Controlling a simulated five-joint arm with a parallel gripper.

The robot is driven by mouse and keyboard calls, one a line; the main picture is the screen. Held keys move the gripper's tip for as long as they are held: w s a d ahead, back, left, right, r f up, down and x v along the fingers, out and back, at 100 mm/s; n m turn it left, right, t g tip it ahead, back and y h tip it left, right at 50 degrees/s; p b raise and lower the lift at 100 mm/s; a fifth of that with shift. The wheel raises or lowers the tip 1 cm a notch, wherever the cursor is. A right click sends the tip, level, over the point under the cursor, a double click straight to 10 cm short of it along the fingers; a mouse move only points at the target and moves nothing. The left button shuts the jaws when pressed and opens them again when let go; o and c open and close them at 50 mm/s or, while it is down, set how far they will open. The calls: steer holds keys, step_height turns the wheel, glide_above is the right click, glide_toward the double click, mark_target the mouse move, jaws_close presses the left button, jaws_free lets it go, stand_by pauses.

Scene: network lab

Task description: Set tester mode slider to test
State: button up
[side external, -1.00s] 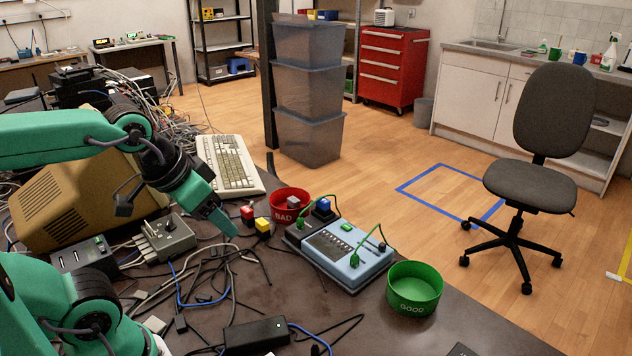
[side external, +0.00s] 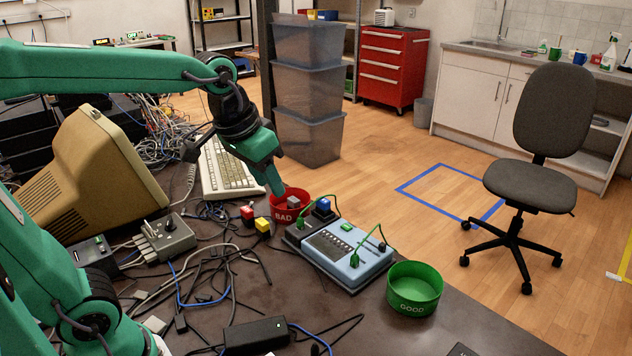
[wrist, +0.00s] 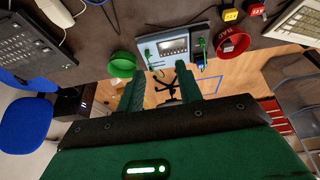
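The tester (side external: 345,262) is a light blue box with a dark panel on the table, left of the green bowl. Green leads run to it. A small green piece (side external: 347,227) sits at its far edge; I cannot tell whether it is the mode slider, and no setting is legible. In the wrist view the tester (wrist: 150,46) lies beyond my fingertips, upper middle. My gripper (wrist: 160,82) is open, with nothing between its fingers. In the side view my gripper (side external: 278,190) points down by the red BAD bowl (side external: 289,214), left of and above the tester.
The green GOOD bowl (side external: 414,288) stands right of the tester. Red (side external: 247,213), yellow (side external: 263,226) and blue (side external: 323,206) blocks stand near it. A keyboard (side external: 229,168) lies behind. Loose cables and a black adapter (side external: 256,335) cover the front left of the table.

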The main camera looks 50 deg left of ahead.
steer(key=w+d+g, duration=0.1)
steer(key=w+d, duration=0.1)
steer(key=w, duration=0.7)
steer(key=g, duration=0.3)
glide_toward(383, 244)
steer(key=shift+s+a, duration=0.15)
steer(key=shift+w+f, duration=0.2)
steer(key=shift+f, duration=0.25)
steer(key=shift+f, duration=3.9)
steer(key=shift+c, duration=0.2)
jaws_close()
